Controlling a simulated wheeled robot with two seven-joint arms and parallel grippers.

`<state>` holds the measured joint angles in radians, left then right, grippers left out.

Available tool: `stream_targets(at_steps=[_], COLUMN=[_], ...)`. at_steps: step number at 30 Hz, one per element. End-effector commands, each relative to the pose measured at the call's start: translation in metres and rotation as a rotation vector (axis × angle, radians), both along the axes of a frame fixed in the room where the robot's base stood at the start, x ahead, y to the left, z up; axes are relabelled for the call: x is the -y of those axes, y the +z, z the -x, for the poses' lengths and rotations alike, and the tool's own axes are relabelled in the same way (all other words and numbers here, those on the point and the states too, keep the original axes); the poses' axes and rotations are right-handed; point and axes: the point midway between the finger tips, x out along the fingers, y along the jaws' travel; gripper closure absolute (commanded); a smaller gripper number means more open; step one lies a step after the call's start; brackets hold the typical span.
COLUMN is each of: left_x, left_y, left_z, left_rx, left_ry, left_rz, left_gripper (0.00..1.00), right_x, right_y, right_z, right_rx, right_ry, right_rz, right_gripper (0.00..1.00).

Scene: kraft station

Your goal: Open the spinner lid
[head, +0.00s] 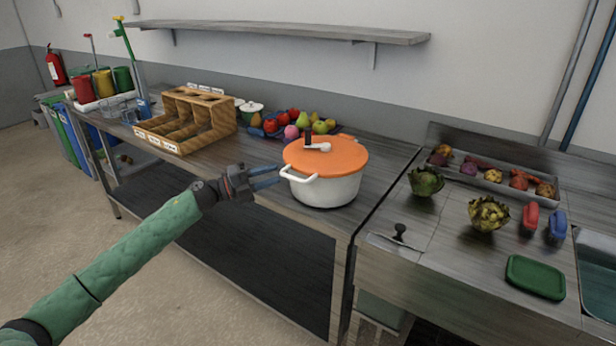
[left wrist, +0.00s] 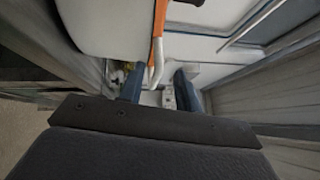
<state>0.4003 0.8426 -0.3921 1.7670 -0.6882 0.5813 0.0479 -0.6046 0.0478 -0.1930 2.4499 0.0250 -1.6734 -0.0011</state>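The salad spinner is a white bowl (head: 325,192) with an orange lid (head: 335,155), which sits on the bowl. A small white crank with a dark knob (head: 316,144) is on top of the lid. A white loop handle (head: 300,178) sticks out at the near left. My left gripper (head: 280,177) is at the spinner's left side, level with this handle. In the left wrist view its dark fingers (left wrist: 158,90) are apart, with the white handle (left wrist: 156,68) at or between the tips; contact is unclear. The lid's orange edge (left wrist: 158,22) shows above. My right gripper is not in view.
A wooden divided rack (head: 186,118) and a fruit tray (head: 330,130) stand behind on the counter (head: 378,165). A wall shelf (head: 280,32) hangs above. To the right are leafy vegetables (head: 426,181), a green board (head: 535,277) and a sink (head: 597,262). The counter left of the spinner is mostly clear.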

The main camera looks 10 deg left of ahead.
Motion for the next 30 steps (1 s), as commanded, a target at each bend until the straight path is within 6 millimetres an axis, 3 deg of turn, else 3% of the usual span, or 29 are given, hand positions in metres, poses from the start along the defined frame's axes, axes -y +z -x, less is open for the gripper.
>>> stream_targets(at_steps=[6, 11, 15, 21, 30], left_x=[0.013, 0.022, 0.040, 0.059, 0.080], left_y=[-0.004, -0.001, 0.003, 0.005, 0.007], left_z=[0.021, 0.019, 0.011, 0.002, -0.008], left_rx=[0.003, 0.001, 0.001, 0.001, 0.001], left_ry=[-0.129, -0.139, -0.139, -0.137, -0.135], left_rz=[-0.029, -0.028, -0.027, -0.027, -0.028], left_gripper=[0.67, 0.67, 0.67, 0.67, 0.67], right_x=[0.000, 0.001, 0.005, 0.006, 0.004], right_y=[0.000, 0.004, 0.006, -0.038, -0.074], right_z=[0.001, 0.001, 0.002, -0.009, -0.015], right_rx=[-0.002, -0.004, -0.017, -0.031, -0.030], right_ry=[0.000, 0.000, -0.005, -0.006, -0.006], right_rz=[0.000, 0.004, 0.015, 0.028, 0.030], right_gripper=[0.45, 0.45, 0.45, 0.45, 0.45])
